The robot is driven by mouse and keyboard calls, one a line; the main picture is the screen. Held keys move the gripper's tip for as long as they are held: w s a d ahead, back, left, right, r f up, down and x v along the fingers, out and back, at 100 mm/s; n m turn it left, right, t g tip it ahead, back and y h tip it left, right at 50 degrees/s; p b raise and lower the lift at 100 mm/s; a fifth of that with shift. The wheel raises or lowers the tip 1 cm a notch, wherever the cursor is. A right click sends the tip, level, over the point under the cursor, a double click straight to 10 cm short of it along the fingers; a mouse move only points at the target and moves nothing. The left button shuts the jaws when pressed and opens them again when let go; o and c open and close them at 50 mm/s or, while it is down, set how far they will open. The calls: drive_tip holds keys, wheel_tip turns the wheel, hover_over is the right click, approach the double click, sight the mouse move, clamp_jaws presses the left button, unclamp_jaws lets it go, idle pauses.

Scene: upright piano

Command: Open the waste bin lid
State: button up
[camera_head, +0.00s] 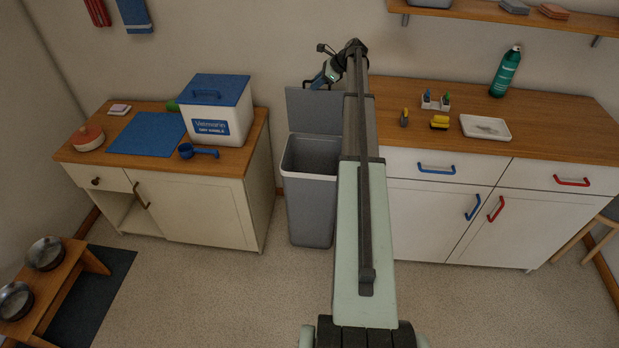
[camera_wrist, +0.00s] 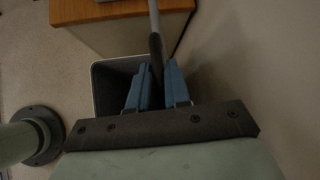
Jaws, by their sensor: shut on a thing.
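The grey waste bin (camera_head: 311,210) stands on the floor between the two cabinets. Its lid (camera_head: 312,112) is raised upright at the back of the bin, near the wall, and the bin's mouth is uncovered. My gripper (camera_head: 318,84) is at the top edge of the lid. In the wrist view the blue fingers of my gripper (camera_wrist: 158,90) are shut on the lid (camera_wrist: 154,25), which shows edge-on as a thin grey strip. The dark inside of the bin (camera_wrist: 112,82) shows to the left of the fingers. My arm covers the right side of the lid in the head view.
A left cabinet (camera_head: 200,205) carries a white container (camera_head: 222,118) with a blue lid, a blue scoop (camera_head: 198,151) and a blue mat (camera_head: 148,134). A right cabinet (camera_head: 480,200) carries a white tray (camera_head: 486,128) and a green bottle (camera_head: 506,72).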

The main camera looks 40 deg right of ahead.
drive_tip(key=shift+w+d+r, duration=0.1)
drive_tip(key=shift+w, duration=0.05)
drive_tip(key=shift+g+y, duration=0.3)
drive_tip(key=shift+g, duration=0.1)
drive_tip(key=shift+w+d+r, duration=0.15)
drive_tip(key=shift+w+d, duration=0.6)
drive_tip(key=shift+w, duration=0.05)
drive_tip(key=shift+w+d+r, duration=0.15)
drive_tip(key=shift+w+d, duration=0.55)
drive_tip(key=shift+w, duration=0.05)
drive_tip(key=o, duration=0.5)
drive_tip(key=shift+s, duration=0.15)
drive_tip(key=shift+v, duration=2.9)
